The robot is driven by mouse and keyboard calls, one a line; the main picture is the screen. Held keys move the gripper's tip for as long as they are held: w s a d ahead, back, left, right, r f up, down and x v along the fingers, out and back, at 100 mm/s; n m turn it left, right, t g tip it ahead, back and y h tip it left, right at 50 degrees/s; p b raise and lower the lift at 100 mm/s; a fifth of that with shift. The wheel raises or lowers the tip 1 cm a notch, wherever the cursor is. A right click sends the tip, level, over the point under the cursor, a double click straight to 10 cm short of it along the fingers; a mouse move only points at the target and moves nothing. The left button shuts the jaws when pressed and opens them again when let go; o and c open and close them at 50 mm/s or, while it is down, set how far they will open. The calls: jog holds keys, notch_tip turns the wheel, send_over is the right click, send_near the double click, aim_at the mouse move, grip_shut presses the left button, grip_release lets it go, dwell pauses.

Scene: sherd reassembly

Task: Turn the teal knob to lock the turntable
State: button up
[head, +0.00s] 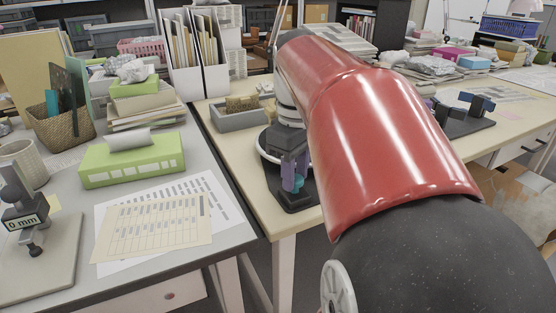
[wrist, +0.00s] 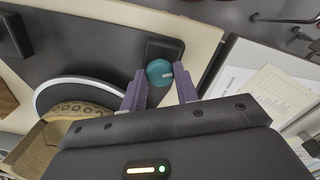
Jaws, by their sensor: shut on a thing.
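The teal knob (wrist: 158,70) shows in the wrist view on a dark block, with a pale pointer mark towards the right of its face. My gripper (wrist: 160,80) has its two purple fingers on either side of the knob and is shut on it. The turntable (wrist: 48,88) is at the left in the wrist view, a dark disc with a pale rim. A tan pottery piece with a row of ring marks (wrist: 80,108) sits over it, partly hidden by my gripper. In the head view my gripper (head: 291,182) points down over the dark base, and my red arm hides much of the turntable.
A dark block (wrist: 14,36) stands at the upper left in the wrist view. In the head view, a grey tray (head: 236,122) lies behind the turntable. A grey table at the left holds a green box (head: 132,162), papers (head: 155,225) and a gauge reading 0 mm (head: 25,222).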

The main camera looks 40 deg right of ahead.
jog(key=m+p, duration=0.1)
jog(key=m, duration=0.4)
dwell(0.6)
jog(key=o, duration=1)
jog(key=shift+r, duration=0.1)
notch_tip(320, 180, up, 8)
jog(key=shift+f+p, duration=0.2)
jog(key=shift+p, duration=0.5)
